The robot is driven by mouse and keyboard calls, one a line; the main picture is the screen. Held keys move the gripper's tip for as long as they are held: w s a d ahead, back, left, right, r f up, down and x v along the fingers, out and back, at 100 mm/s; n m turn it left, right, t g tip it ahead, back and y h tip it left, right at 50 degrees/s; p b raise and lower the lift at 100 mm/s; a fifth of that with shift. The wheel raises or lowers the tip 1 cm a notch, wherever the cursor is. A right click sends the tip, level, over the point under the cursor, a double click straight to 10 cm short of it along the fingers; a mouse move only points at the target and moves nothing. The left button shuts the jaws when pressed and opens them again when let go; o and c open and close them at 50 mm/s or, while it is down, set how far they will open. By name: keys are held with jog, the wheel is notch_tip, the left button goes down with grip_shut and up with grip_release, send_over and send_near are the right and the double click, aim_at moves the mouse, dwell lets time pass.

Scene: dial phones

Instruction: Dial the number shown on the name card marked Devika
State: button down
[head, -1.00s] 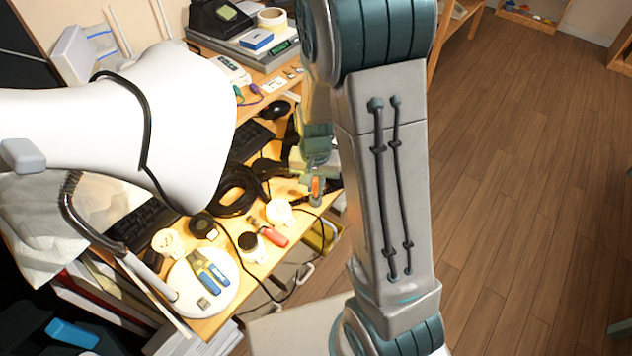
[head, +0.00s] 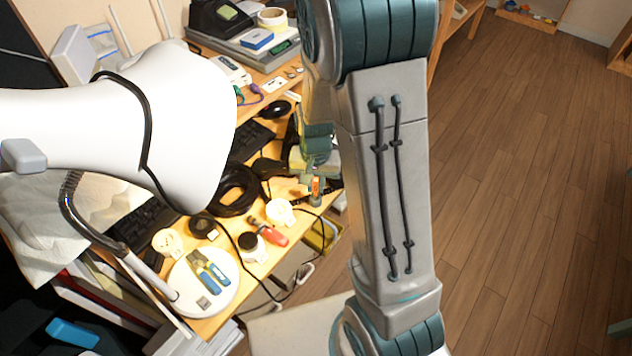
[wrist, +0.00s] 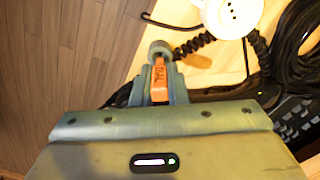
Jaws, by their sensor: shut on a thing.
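My gripper (head: 315,192) is low over the right edge of the cluttered desk, partly behind my arm. In the wrist view its fingers (wrist: 160,56) are closed around an upright orange piece (wrist: 160,82) with dark lettering, which looks like "DIAL". The orange piece also shows small in the head view (head: 316,186). A black device with a greenish top (head: 222,14) stands at the back of the desk; I cannot tell whether it is a phone. Small white cards (head: 274,85) lie on the raised shelf, their writing too small to read. I cannot pick out the Devika card.
A white lamp shade (head: 165,120) hides much of the desk's left. A round cream socket (head: 280,212) with black cords lies close to my gripper. Coiled black cable (head: 236,190), a keyboard, a red-handled tool (head: 272,234) and pliers (head: 210,270) crowd the desk. Open wooden floor is at right.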

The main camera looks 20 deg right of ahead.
jog(key=shift+f+b, duration=1.05)
jog(key=shift+f, duration=0.3)
jog(key=c, duration=1.3)
grip_release()
jog(key=shift+r, duration=0.1)
jog(key=shift+c, duration=0.2)
notch_tip(320, 180, up, 14)
jog(key=shift+f+p, duration=0.1)
jog(key=shift+p, duration=1.15)
